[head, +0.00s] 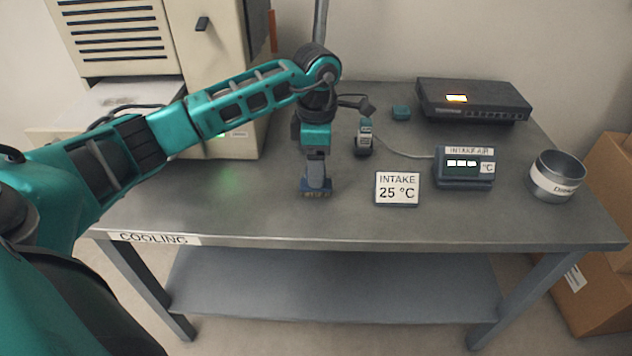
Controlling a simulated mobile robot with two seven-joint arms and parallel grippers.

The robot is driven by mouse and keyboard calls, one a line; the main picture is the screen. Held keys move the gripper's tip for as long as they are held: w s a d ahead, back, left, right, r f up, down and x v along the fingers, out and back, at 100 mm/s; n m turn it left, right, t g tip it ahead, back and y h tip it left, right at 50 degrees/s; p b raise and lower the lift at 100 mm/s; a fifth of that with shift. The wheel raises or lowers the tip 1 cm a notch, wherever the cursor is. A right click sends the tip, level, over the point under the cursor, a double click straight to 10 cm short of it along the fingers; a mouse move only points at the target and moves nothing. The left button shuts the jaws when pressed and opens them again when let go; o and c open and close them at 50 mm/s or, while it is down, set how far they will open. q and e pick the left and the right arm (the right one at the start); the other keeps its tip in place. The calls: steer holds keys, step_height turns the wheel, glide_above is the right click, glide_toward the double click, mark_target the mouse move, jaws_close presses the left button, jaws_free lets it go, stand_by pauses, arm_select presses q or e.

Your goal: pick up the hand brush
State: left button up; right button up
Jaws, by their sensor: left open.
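My left gripper (316,157) points down over the left middle of the table, and its fingers are small and partly hidden. Directly below it is a blue-grey piece (317,176) with a brownish, bristle-like front edge, which looks like the hand brush. The gripper covers the rest of it. I cannot tell whether the fingers touch it or stand around it. My right gripper is not in view.
A beige cabinet stands at the left. The front left is clear.

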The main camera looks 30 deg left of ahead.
arm_select(q)
steer(key=f, duration=0.5)
steer(key=shift+w+d+b, duration=0.15)
steer(key=shift+w+b, duration=0.1)
steer(key=shift+b, duration=0.1)
steer(key=shift+r, duration=0.1)
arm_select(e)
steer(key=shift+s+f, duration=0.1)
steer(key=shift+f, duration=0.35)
arm_select(q)
steer(key=c, duration=1.3)
steer(key=shift+o, duration=0.2)
steer(key=shift+r, duration=0.15)
